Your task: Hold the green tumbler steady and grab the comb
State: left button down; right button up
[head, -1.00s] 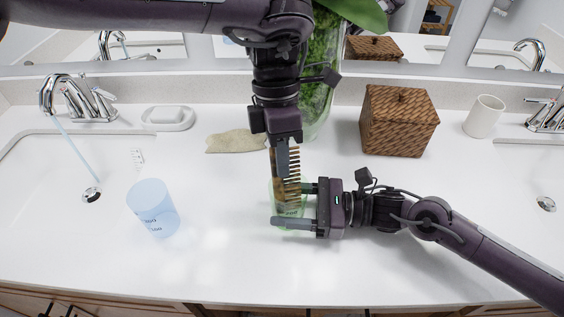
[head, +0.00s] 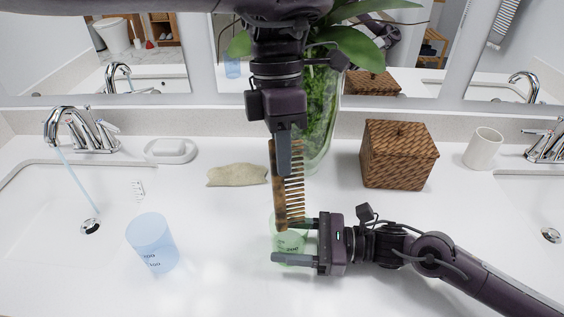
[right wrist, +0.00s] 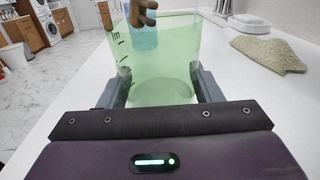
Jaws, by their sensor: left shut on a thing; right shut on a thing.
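The green tumbler (head: 289,246) is see-through and stands upright on the white counter. My right gripper (head: 282,241) is shut around its sides, and the right wrist view shows a finger on either side of the tumbler (right wrist: 160,75). The brown comb (head: 279,192) hangs upright, teeth to the right, from my left gripper (head: 284,160), which is shut on its upper part. The comb's lower end is at the tumbler's mouth. It also shows at the top of the right wrist view (right wrist: 143,14), well above the tumbler's bottom.
A blue tumbler (head: 152,243) stands to the left. A tan cloth (head: 237,175), a soap dish (head: 170,151) and a glass vase with a plant (head: 319,125) are behind. A wicker box (head: 399,155) and a white cup (head: 483,148) stand at right. The front counter is clear.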

dwell(0.6)
jog(key=o, duration=1.1)
